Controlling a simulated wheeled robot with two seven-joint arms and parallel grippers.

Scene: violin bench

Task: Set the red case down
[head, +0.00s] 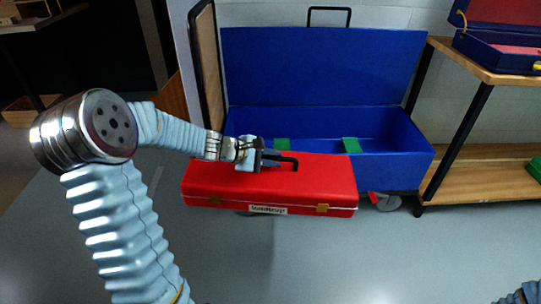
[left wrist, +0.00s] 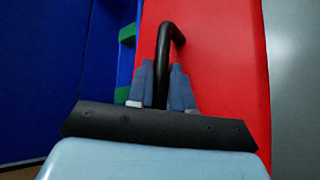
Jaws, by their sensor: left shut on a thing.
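The red case (head: 270,184) is a long closed box with a white label, gold latches and a black handle (head: 288,162) on top. It shows in front of the open blue trunk (head: 405,160), overlapping its front wall in the head view. My left gripper (head: 272,159) is shut on the handle. In the left wrist view the fingers (left wrist: 162,92) sit on either side of the black handle, with the red case (left wrist: 225,60) beyond. The case's underside is hidden, so I cannot tell what it rests on. A bit of my right arm (head: 524,292) shows at the lower right, without its gripper.
The blue trunk has a raised lid (head: 315,65), green blocks (head: 351,145) inside and a caster (head: 386,201) below. A wooden shelf (head: 490,172) stands at the right, with a smaller open blue case (head: 490,45) on its top board. The grey floor (head: 330,260) in front is clear.

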